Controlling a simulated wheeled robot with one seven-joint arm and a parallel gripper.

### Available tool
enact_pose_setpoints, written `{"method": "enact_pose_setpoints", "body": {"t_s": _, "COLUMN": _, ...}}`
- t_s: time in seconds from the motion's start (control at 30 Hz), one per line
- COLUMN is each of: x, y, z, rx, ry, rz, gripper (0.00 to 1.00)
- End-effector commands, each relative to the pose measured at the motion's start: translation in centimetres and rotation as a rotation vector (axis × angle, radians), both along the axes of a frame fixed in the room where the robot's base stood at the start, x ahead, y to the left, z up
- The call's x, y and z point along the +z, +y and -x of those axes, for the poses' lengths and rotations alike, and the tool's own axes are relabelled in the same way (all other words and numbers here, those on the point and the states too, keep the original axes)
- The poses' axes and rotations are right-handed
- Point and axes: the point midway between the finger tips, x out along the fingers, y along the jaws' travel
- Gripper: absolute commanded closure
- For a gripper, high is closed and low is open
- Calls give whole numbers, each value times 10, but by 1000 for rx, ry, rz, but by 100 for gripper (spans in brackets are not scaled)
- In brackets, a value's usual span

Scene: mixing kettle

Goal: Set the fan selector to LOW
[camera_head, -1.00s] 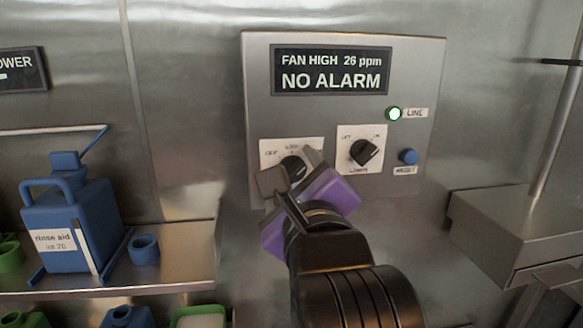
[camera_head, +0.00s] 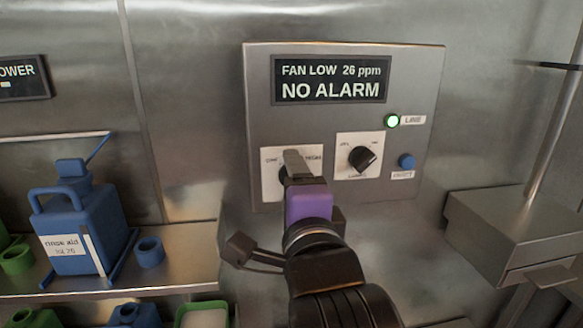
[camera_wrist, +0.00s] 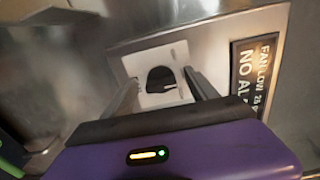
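The fan selector is a black knob on a white plate (camera_head: 272,187) at the lower left of the grey control panel (camera_head: 344,56). In the head view my gripper (camera_head: 297,164) is in front of it and hides most of the knob. The wrist view shows the fan selector knob (camera_wrist: 160,78) between my two fingers, which stand apart with a visible gap on each side. I cannot tell whether either finger touches it. The display (camera_head: 331,80) reads FAN LOW, 26 ppm, NO ALARM.
A second black knob (camera_head: 362,158) sits just right of the selector, with a blue button (camera_head: 406,161) and a lit green lamp (camera_head: 392,121) beyond it. A shelf (camera_head: 185,262) with a blue rinse aid jug (camera_head: 80,225) is at left. A metal box (camera_head: 515,230) juts out at right.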

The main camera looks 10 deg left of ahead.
Motion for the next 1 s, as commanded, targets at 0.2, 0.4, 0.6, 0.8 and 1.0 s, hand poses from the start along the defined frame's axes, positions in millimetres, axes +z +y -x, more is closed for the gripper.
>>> {"method": "enact_pose_setpoints", "body": {"t_s": 0.2, "x": 0, "y": 0, "z": 0, "rx": 0, "ry": 1, "rz": -2, "gripper": 33}}
{"method": "enact_pose_setpoints", "body": {"t_s": 0.4, "x": 0, "y": -2, "z": 10, "rx": 1, "ry": 1, "rz": -3, "gripper": 33}}
{"method": "enact_pose_setpoints", "body": {"t_s": 0.6, "x": 0, "y": -8, "z": 32, "rx": 1, "ry": 1, "rz": -3, "gripper": 33}}
{"method": "enact_pose_setpoints", "body": {"t_s": 0.8, "x": 0, "y": -15, "z": 52, "rx": 1, "ry": 1, "rz": -3, "gripper": 33}}
{"method": "enact_pose_setpoints", "body": {"t_s": 1.0, "x": 0, "y": -19, "z": 66, "rx": 1, "ry": 1, "rz": -3, "gripper": 33}}
